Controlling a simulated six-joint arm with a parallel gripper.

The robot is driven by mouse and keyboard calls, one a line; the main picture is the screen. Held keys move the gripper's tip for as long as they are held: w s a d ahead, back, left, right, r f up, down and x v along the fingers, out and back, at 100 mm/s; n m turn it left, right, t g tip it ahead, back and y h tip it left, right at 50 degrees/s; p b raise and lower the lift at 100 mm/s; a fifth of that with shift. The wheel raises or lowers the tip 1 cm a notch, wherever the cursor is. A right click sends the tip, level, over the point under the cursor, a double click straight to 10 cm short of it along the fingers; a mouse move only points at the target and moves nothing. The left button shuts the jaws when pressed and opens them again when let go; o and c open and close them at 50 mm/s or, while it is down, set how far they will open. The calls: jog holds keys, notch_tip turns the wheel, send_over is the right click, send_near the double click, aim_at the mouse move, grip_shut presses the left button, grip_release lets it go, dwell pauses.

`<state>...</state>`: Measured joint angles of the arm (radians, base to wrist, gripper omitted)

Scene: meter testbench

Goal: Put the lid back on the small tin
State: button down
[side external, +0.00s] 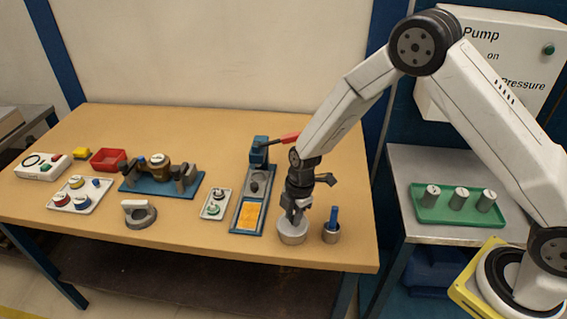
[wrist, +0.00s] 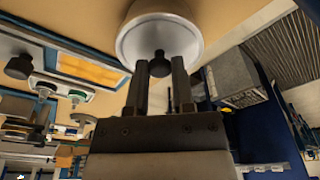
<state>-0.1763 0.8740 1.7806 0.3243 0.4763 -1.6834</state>
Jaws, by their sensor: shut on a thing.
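The small tin (side external: 292,236) is a pale round can near the front right of the wooden table. My gripper (side external: 297,210) points down directly over it. In the wrist view, my gripper's two dark fingers (wrist: 160,75) are shut on the small dark knob of the lid (wrist: 138,42), a pale disc with a silvery rim. The lid is lined up with the tin's mouth. I cannot tell whether it rests fully on the rim or sits slightly above it.
A small cup with a blue-handled item (side external: 332,226) stands just right of the tin. A blue-based fixture (side external: 247,215) with an orange pad stands to the left. A small white tray (side external: 215,203) is farther left. The table's front edge is close.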

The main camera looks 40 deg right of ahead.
dwell(0.8)
grip_release()
dwell(0.4)
jog(key=shift+r, duration=0.1)
jog(key=shift+r, duration=3.4)
grip_shut()
jog(key=shift+f, duration=2.7)
